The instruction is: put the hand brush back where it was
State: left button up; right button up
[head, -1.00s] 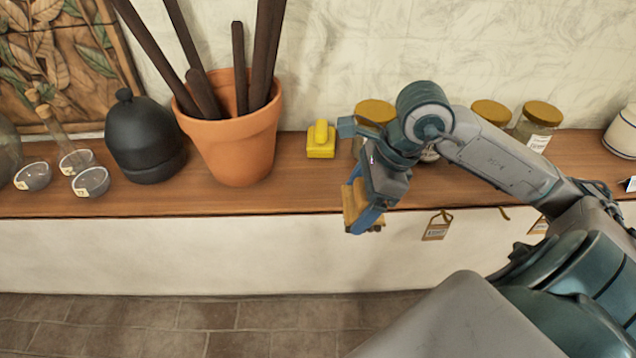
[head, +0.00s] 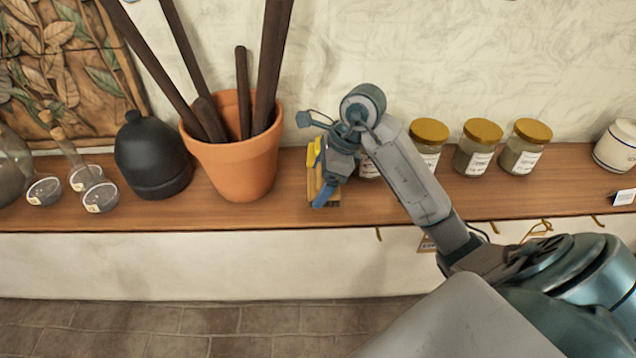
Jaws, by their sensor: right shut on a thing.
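My right gripper (head: 326,190) is over the wooden shelf (head: 480,200), just right of the terracotta pot. It is shut on a tan, wooden-looking thing (head: 311,182), which I take for the hand brush. Most of it is hidden by the gripper and its blue finger. I cannot tell whether it touches the shelf. My left gripper is out of view.
The terracotta pot (head: 235,165) with dark sticks stands close left of the gripper. Gold-lidded jars (head: 478,150) stand to the right, one partly behind my arm. Shelf right of the gripper's front is bare.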

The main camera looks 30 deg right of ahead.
aim_at(318, 190)
jog(key=shift+w, duration=0.4)
notch_tip(318, 190, down, 3)
jog(key=p, duration=0.2)
jog(key=shift+f+p, duration=0.2)
jog(key=shift+p, duration=0.1)
jog(key=shift+f, duration=0.1)
jog(key=shift+f, duration=0.2)
jog(key=o, duration=0.9)
jog(key=shift+r, duration=0.1)
